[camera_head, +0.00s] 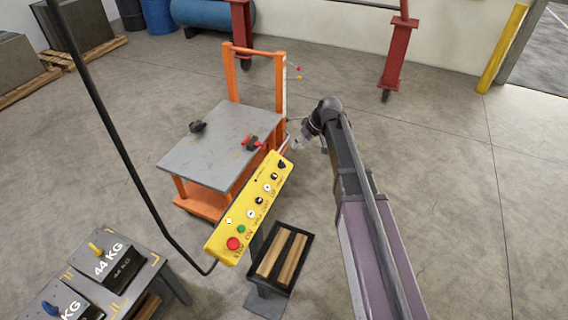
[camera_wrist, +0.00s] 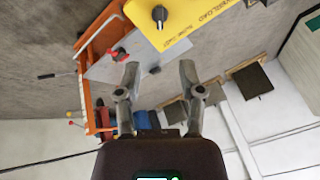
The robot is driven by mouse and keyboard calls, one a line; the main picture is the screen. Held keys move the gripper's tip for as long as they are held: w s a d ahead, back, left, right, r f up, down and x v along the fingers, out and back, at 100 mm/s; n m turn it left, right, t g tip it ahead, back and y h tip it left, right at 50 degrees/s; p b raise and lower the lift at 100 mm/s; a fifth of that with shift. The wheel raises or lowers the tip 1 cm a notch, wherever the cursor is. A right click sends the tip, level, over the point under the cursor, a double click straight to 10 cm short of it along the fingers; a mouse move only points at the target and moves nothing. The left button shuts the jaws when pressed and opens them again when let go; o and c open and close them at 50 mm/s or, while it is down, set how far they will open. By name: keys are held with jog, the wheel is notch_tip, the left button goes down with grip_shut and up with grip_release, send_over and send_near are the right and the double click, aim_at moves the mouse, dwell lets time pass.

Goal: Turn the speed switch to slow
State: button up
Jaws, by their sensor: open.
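A yellow control pendant (camera_head: 250,205) hangs on a black bent arm in the middle of the head view. It has a red button (camera_head: 233,243), a green button (camera_head: 241,229) and several smaller controls. A black rotary knob (camera_head: 282,164) sits near its far end; its label and setting are too small to read. In the wrist view a black knob (camera_wrist: 159,14) with a pale mark shows on the yellow panel (camera_wrist: 205,18) at the top. My gripper (camera_wrist: 160,72) is open and empty, apart from the knob. In the head view my gripper (camera_head: 300,141) is just beyond the pendant's far end.
An orange lift cart with a grey top (camera_head: 215,150) stands behind the pendant, with a red-handled part (camera_head: 254,142) on it. A black tray (camera_head: 303,262) with wooden bars is below the pendant. Weights marked 44 KG (camera_head: 110,262) are lower left.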

aim_at(284, 163)
jog(key=shift+b+x, duration=5.95)
jog(key=shift+x, duration=0.9)
jog(key=shift+d, duration=0.1)
grip_shut()
